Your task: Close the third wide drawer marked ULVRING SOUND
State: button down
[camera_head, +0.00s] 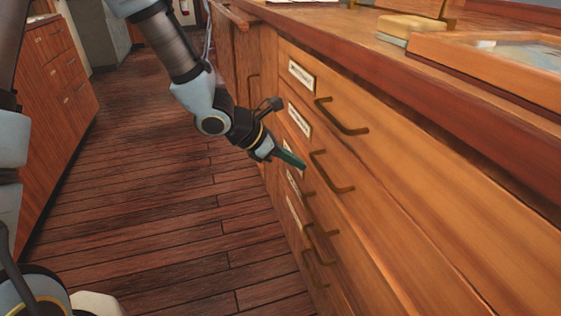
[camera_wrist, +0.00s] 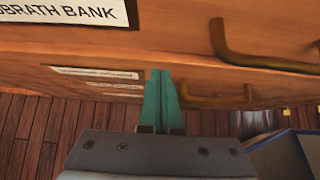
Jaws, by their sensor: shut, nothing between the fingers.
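A wooden chest of wide drawers (camera_head: 385,190) runs along the right in the head view, with white labels and dark bracket handles. The third label down is partly hidden behind my gripper (camera_head: 300,163), and no label reads ULVRING SOUND legibly. My gripper's green fingers are shut and empty, close to the drawer fronts around the third drawer; contact cannot be told. In the wrist view the fingertips (camera_wrist: 161,72) point at a front below a label ending "BRATH BANK" (camera_wrist: 65,10). Lower labels (camera_wrist: 95,73) are foreshortened. I cannot tell how far the third drawer stands out.
Handles stick out near my gripper: one at upper right (camera_wrist: 255,55) and one lower (camera_wrist: 215,99) in the wrist view. The chest's top overhangs the drawers. Bare plank floor (camera_head: 165,200) lies left of the chest, with another wooden cabinet (camera_head: 55,95) at far left.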

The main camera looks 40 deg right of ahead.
jog(key=shift+s+d, duration=0.15)
jog(key=shift+d, duration=0.15)
jog(key=shift+s+d+f+b, duration=0.1)
jog(key=shift+s+d+b, duration=0.15)
jog(key=shift+d+b, duration=0.3)
jog(key=shift+s+d, duration=0.15)
jog(key=shift+d, duration=0.25)
